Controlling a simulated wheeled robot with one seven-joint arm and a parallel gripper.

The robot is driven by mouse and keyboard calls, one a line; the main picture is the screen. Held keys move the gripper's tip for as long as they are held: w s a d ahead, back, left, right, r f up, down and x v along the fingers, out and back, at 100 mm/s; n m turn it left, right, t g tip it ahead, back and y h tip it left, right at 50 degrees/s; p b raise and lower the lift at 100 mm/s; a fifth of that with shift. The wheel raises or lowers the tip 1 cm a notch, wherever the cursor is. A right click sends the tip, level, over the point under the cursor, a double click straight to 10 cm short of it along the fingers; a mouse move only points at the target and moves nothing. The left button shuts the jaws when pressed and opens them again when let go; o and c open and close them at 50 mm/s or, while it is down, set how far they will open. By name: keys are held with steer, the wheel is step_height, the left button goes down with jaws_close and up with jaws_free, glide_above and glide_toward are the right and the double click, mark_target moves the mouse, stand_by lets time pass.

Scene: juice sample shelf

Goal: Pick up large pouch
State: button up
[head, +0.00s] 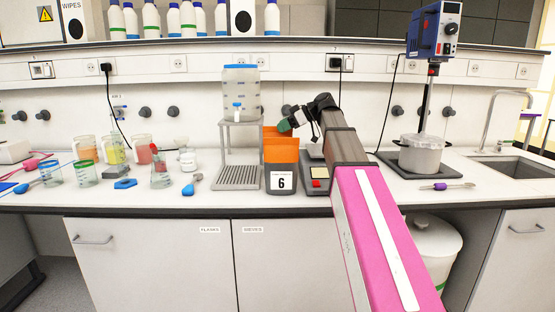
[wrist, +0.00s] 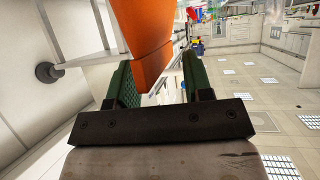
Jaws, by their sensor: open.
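In the wrist view my gripper (wrist: 157,58) is open, with green fingers left and right. No pouch is gripped.
A clear dispenser on a metal stand (head: 240,123) is close left of the holder. A scale with a red button (head: 317,183) is close right. Beakers and coloured juices (head: 112,150) are farther left. A pot under a stirrer (head: 422,155) is right.

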steer(key=shift+w+a+f, duration=0.1)
steer(key=shift+a+f, duration=0.15)
steer(key=shift+a, duration=0.25)
jaws_close()
stand_by(1.1)
